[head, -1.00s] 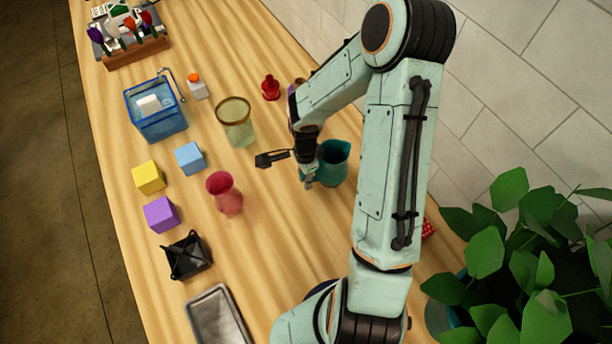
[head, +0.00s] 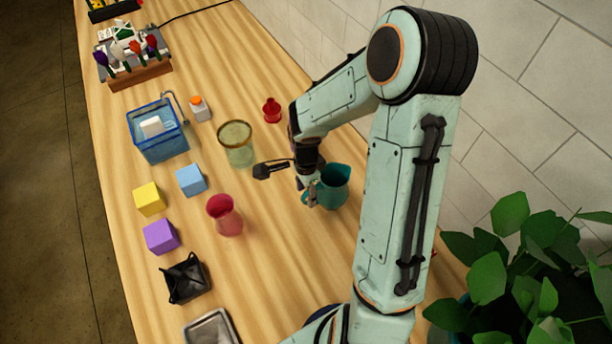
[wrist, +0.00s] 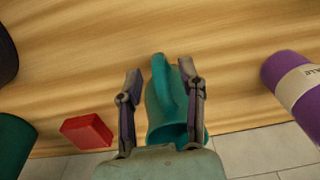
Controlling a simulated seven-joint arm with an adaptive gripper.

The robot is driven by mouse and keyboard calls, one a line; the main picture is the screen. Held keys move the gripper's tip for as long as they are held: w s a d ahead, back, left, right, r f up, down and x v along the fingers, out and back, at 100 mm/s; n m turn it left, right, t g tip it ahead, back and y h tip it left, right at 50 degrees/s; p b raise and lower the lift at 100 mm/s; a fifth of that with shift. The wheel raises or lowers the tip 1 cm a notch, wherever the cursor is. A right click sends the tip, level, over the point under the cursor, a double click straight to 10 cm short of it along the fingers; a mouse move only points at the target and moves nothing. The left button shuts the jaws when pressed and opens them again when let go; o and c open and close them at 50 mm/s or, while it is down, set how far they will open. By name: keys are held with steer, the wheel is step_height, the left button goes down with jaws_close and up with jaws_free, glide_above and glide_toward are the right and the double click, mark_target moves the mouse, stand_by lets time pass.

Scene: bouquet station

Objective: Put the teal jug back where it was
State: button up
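The teal jug (head: 335,188) stands on the wooden table near the wall, partly hidden behind my gripper (head: 311,193) in the head view. In the wrist view the jug (wrist: 165,125) lies between the two fingers of my gripper (wrist: 164,88), with its handle pointing up between them. The fingers are spread. A gap shows between the left finger and the jug. The right finger is close beside the handle, and I cannot tell whether it touches.
A red glass vase (head: 225,215) and a yellow-green glass vase (head: 236,143) stand left of the jug. Blue (head: 191,180), yellow (head: 150,199) and purple (head: 161,237) cubes stand farther left. A red block (wrist: 87,132) and a purple labelled cylinder (wrist: 292,85) flank the jug.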

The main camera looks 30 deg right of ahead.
step_height(320, 180, up, 8)
steer(key=shift+f, duration=0.2)
steer(key=s+a+r+n, duration=0.4)
steer(key=s+a+n, duration=0.1)
steer(key=s+n, duration=0.3)
steer(key=s+a+r+n, duration=0.5)
steer(key=s+n, duration=0.3)
steer(key=n, duration=0.3)
steer(key=shift+s+a+r+y, duration=0.2)
steer(key=shift+s+a+y, duration=0.1)
steer(key=shift+a+y, duration=0.1)
